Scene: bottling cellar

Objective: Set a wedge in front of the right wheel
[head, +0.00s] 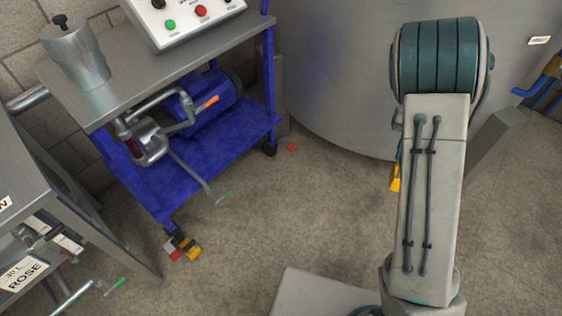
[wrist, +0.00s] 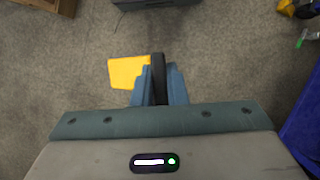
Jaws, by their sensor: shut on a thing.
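A yellow wedge (wrist: 128,72) with a black part is held between the blue fingers of my gripper (wrist: 157,92). In the head view a yellow bit of the wedge (head: 395,178) shows beside my arm, which hides my gripper there. The blue cart's right wheel (head: 269,148) stands on the floor well to the left of the held wedge. The left wheel (head: 172,230) has a yellow and black wedge (head: 188,248) on the floor by it.
The blue cart (head: 210,160) carries a pump with a green-tipped lever (head: 224,195) sticking out low. A red spot (head: 291,147) lies on the floor just right of the right wheel. A big steel tank (head: 335,90) stands behind. The floor between cart and arm is clear.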

